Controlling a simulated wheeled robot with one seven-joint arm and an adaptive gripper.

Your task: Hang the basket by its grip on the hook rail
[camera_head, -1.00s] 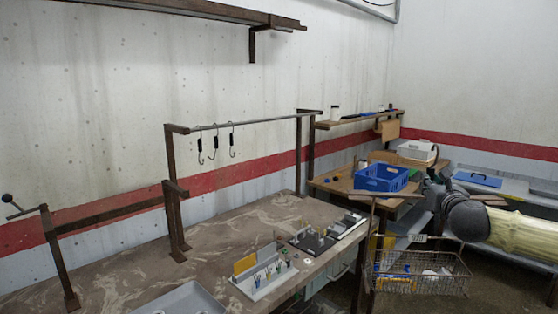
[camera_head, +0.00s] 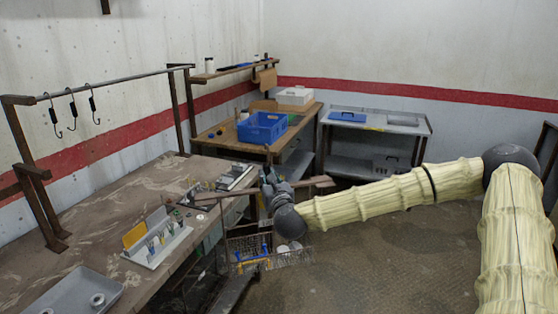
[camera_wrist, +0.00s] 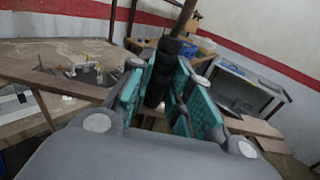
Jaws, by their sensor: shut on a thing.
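The wire basket (camera_head: 265,250) hangs below my gripper (camera_head: 268,188), beside the right edge of the workbench. Blue, yellow and white items show in it. In the wrist view, my gripper (camera_wrist: 160,85) has teal finger pads shut on a dark ribbed piece, which appears to be the basket's grip (camera_wrist: 159,78). The basket's body cannot be made out there. The hook rail (camera_head: 130,77) stands over the back of the workbench at the left, with three black hooks (camera_head: 72,108) hanging from it. The basket is well apart from the rail, lower and to the right.
The workbench (camera_head: 100,220) holds a grey tray (camera_head: 75,290), a white holder (camera_head: 157,245) with small parts and a yellow card. A brown bar (camera_head: 318,184) crosses at my gripper. Behind stand a wooden table with a blue crate (camera_head: 262,128) and a metal table (camera_head: 375,122).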

